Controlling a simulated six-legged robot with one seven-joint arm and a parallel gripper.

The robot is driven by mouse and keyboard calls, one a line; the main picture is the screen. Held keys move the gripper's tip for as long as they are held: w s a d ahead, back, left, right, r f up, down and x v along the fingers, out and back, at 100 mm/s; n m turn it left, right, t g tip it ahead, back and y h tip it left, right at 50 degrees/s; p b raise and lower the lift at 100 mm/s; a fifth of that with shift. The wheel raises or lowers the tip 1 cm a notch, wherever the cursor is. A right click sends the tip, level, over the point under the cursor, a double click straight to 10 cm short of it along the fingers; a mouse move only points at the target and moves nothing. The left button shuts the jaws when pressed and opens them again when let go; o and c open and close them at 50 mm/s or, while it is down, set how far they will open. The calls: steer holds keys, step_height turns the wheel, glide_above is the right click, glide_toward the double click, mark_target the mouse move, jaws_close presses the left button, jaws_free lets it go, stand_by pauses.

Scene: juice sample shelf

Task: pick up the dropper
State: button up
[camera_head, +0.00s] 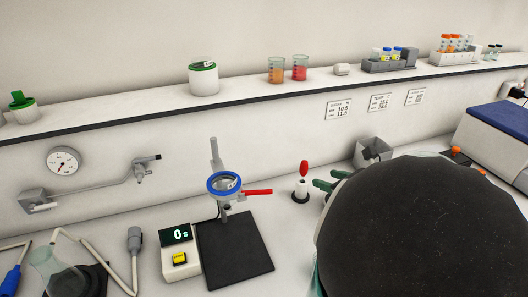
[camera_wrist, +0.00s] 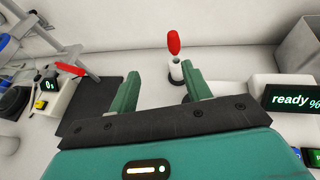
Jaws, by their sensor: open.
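The dropper has a red bulb (camera_head: 304,167) and stands upright in a small white holder (camera_head: 301,190) with a dark base on the bench. In the wrist view the red bulb of the dropper (camera_wrist: 173,42) is above the holder (camera_wrist: 176,70), just beyond my fingers. My gripper (camera_wrist: 160,82) is open and empty, its two green fingers apart on either side of the line toward the holder. In the head view my gripper (camera_head: 325,188) shows as green fingers just right of the holder, with much of it hidden behind my dark arm. The dropper's lower part is hidden in the holder.
Left of the holder stands a ring stand with a blue ring (camera_head: 224,183) and a red-handled clamp (camera_head: 258,192), beside a timer (camera_head: 177,245). A grey box (camera_head: 371,152) sits behind to the right. A device reading "ready" (camera_wrist: 285,97) is right of my fingers. A shelf runs above.

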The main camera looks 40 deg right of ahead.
mark_target(307, 168)
steer(key=shift+d+f+m+h, duration=0.15)
steer(key=shift+d+m+h, duration=0.2)
steer(key=shift+d, duration=0.8)
steer(key=x, duration=0.8)
steer(key=shift+w+a, duration=0.2)
steer(key=shift+w, duration=0.15)
steer(key=x, duration=0.5)
steer(key=shift+d+f, duration=0.1)
steer(key=shift+d, duration=0.05)
steer(key=shift+c, duration=0.4)
steer(key=c, duration=0.7)
